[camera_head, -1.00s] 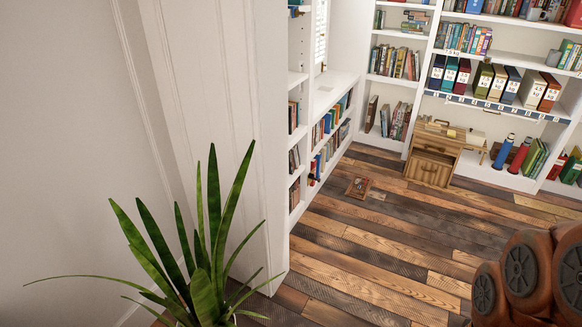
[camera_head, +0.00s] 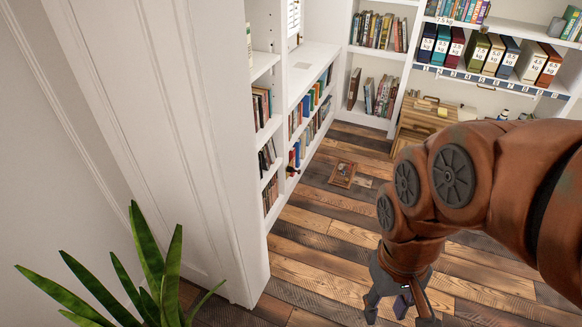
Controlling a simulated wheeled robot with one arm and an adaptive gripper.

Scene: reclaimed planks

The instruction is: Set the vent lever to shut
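No vent lever can be made out for certain. A small dark piece with a reddish part (camera_head: 292,170) sticks out at the front of the low left bookcase; it is too small to tell what it is. My gripper (camera_head: 399,312) hangs at the bottom right of the view, pointing down over the plank floor. Its fingers are apart, with a small dark purple part between them that I cannot identify. The gripper is well to the right of the low bookcase and nearer to the camera.
A white wall end (camera_head: 215,150) stands left of the low bookcase (camera_head: 318,80). A potted plant (camera_head: 165,275) is at the bottom left. A framed picture (camera_head: 342,174) lies on the floor. A wooden cabinet (camera_head: 425,118) and tall shelves stand at the back.

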